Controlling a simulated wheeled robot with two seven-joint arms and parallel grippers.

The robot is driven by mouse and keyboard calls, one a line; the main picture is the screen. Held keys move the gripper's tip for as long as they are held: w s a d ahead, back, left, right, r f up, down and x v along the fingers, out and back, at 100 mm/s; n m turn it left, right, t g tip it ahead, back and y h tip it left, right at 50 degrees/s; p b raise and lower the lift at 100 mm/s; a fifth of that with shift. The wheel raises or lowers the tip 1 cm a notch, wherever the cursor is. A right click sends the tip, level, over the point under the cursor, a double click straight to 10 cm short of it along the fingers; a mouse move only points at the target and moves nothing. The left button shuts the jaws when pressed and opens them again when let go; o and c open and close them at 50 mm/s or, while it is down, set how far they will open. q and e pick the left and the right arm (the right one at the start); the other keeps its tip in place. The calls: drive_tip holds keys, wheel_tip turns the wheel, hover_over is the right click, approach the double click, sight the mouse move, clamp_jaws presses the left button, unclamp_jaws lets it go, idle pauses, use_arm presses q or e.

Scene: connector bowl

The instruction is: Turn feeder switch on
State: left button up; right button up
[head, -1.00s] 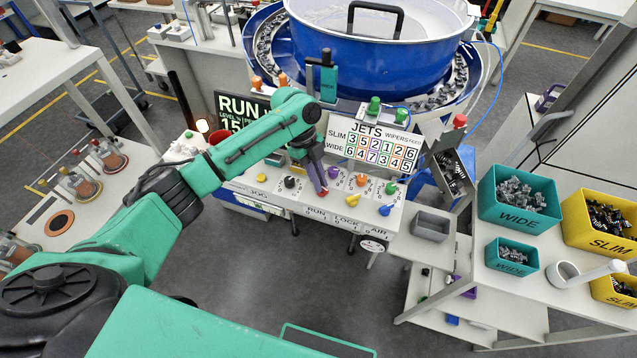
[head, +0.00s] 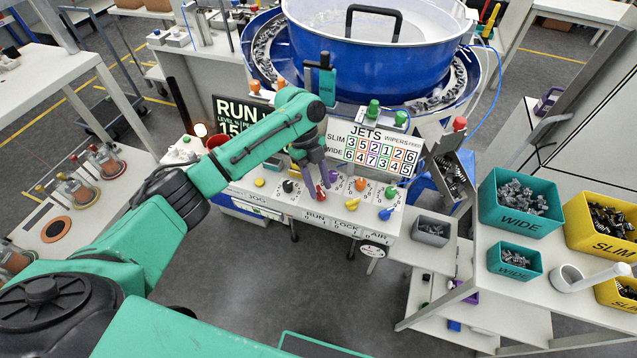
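The control panel (head: 300,205) carries several coloured knobs below the blue bowl feeder (head: 385,60). A red knob (head: 320,193) stands above the RUN label. My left gripper (head: 318,183) points down at it, its fingertips at or touching the knob. The fingers look close together, but I cannot tell whether they grip it. A black knob (head: 288,187) is to the left. Purple (head: 334,177), orange (head: 361,184), green (head: 389,193), yellow (head: 352,203) and blue (head: 386,213) knobs are to the right. No label I can read says feeder. My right gripper is not in view.
The RUN display (head: 240,115) and JETS board (head: 373,147) stand behind the knobs. Green buttons (head: 373,110) and a red button (head: 460,124) rise near the board. Teal bins (head: 519,203) and yellow bins (head: 603,225) stand on the right table.

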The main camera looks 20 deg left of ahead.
use_arm(q)
drive_tip(key=b+v, duration=0.2)
drive_tip(key=v, duration=1.2)
drive_tip(key=shift+a+r, duration=0.15)
drive_tip(key=shift+r, duration=0.05)
drive_tip(key=shift+w, duration=0.1)
